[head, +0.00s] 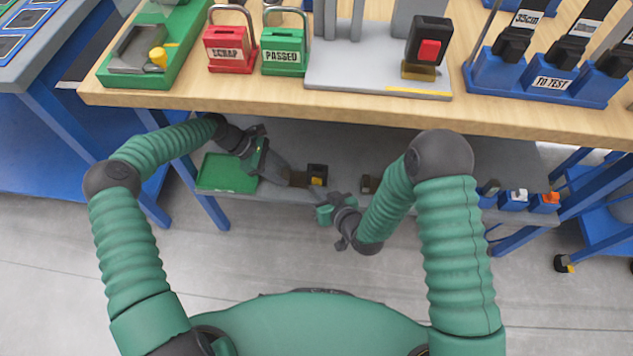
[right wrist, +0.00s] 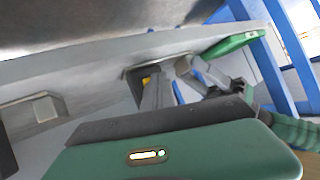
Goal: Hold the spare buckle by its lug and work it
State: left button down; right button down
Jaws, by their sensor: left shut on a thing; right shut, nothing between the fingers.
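The spare buckle (head: 318,173), a dark block with a yellow part, is at the lower shelf below the bench. Its brownish lug (head: 298,179) points left. My left gripper (head: 284,174) reaches in from the left and is shut on the lug. In the right wrist view the buckle (right wrist: 145,80) is partly hidden behind grey fingers, and my left gripper (right wrist: 190,70) is to its right. My right gripper (head: 328,207) is shut and empty, just in front of the buckle in the head view. Its fingertips are hard to make out, so I cannot tell if they touch it.
A green tray (head: 222,188) lies on the shelf (head: 440,201) at left. A small dark block (head: 371,184) is right of the buckle. Several small blue holders (head: 514,199) stand at the shelf's right end. The wooden bench top (head: 270,99) overhangs the shelf.

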jog(key=shift+w, duration=0.35)
dwell(0.3)
jog(key=shift+s, duration=0.95)
jog(key=shift+s, duration=0.1)
jog(key=shift+s+a, duration=0.15)
jog(key=shift+s, duration=2.3)
pick_arm(q)
jog(key=c, duration=0.6)
grip_release()
jog(key=shift+c, duration=0.2)
